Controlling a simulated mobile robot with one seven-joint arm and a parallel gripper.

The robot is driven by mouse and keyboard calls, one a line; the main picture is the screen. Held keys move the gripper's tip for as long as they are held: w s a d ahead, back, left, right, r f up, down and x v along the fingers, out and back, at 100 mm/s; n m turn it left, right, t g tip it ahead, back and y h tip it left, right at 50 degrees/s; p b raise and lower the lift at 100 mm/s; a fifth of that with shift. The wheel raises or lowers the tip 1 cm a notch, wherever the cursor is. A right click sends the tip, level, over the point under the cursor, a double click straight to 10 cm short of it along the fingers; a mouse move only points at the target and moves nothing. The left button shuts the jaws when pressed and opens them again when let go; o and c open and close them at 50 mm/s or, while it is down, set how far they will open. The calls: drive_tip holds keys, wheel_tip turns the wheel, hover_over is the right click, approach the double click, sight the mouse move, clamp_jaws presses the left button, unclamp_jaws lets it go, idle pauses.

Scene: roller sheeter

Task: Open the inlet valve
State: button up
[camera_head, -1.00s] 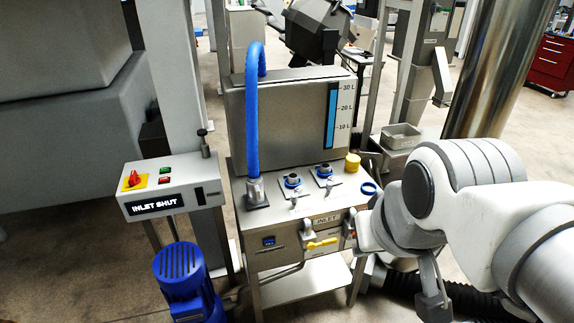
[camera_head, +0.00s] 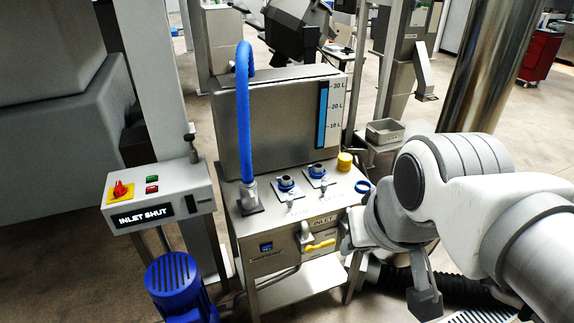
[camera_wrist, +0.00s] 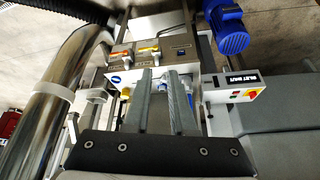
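The inlet valve has a yellow lever (camera_head: 320,245) on the steel tank stand's front panel, under the INLET label (camera_head: 324,221). The lever lies roughly level, slightly tilted. In the wrist view the yellow lever (camera_wrist: 148,49) shows beyond my fingertips, with an orange-red lever (camera_wrist: 121,53) to its left. My gripper (camera_wrist: 163,75) is open and empty, its two grey fingers apart and pointing toward the stand, with no visible contact on the lever. In the head view my arm hides the fingers. The control box display (camera_head: 142,216) reads INLET SHUT; it also shows in the wrist view (camera_wrist: 243,80).
The steel tank (camera_head: 285,120) with a blue level gauge stands above the panel. A blue hose (camera_head: 243,110) rises from the stand's top. A blue motor (camera_head: 177,283) stands at lower left, and a shiny steel column (camera_head: 497,75) at right. A yellow cap (camera_head: 345,161) sits on the stand top.

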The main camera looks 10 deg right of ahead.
drive_tip(key=o, duration=0.5)
drive_tip(key=a+f+m+g+b, duration=0.1)
drive_tip(key=f, duration=0.1)
drive_tip(key=f+m+g+y+b, duration=0.1)
drive_tip(key=f, duration=0.2)
drive_tip(key=a+f+m+g+y, duration=0.1)
drive_tip(key=f+m, duration=0.1)
drive_tip(key=shift+s+a+f+b, duration=0.1)
drive_tip(key=shift+a+f+b, duration=0.2)
drive_tip(key=shift+a+b, duration=0.1)
drive_tip(key=w+a+f+m+g+y+b, duration=0.1)
drive_tip(key=w+a+f+m+y+b, duration=0.25)
drive_tip(key=f+m+y, duration=0.35)
drive_tip(key=w+a+f+m+y+b, duration=0.3)
drive_tip(key=w+f+m+y+b, duration=0.15)
drive_tip(key=m, duration=0.55)
drive_tip(key=m+t+h+b, duration=1.05)
drive_tip(key=m+t, duration=0.55)
drive_tip(key=m, duration=1.4)
approach(329, 245)
drive_tip(key=shift+y, duration=0.7)
drive_tip(key=x, duration=0.3)
drive_tip(key=b+x, duration=0.1)
drive_tip(key=x, duration=0.6)
drive_tip(key=shift+w+d, duration=0.2)
drive_tip(key=shift+w, duration=0.25)
clamp_jaws()
